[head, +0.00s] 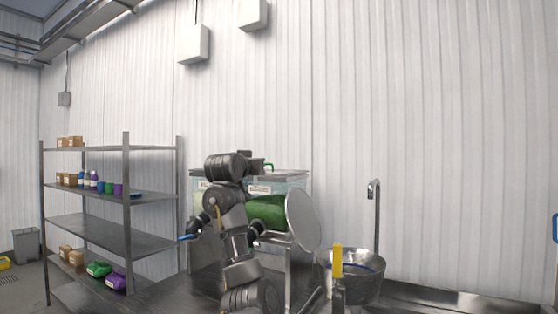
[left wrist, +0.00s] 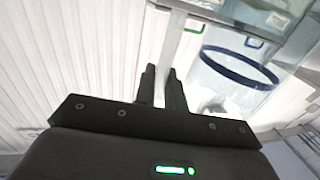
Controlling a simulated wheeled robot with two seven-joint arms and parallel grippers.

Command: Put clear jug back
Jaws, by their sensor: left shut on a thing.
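The clear jug (left wrist: 205,72) with a dark blue rim shows just right of my left gripper's fingers in the left wrist view. My left gripper (left wrist: 161,78) is shut on the jug; the exact grip point is hard to make out. Some white stuff shows low in the jug. In the head view my left arm stands in front of the clear bins, and its fingertips cannot be made out. A small blue edge (head: 187,237) shows left of the arm; I cannot tell whether it is the jug's rim. My right gripper cannot be made out.
Clear bins with green contents (head: 268,212) stand behind my arm. A round metal disc (head: 303,220) and a metal bowl (head: 352,285) are to the right, with a yellow upright piece (head: 337,260) before the bowl. A metal shelf rack (head: 85,235) with boxes and bottles stands left.

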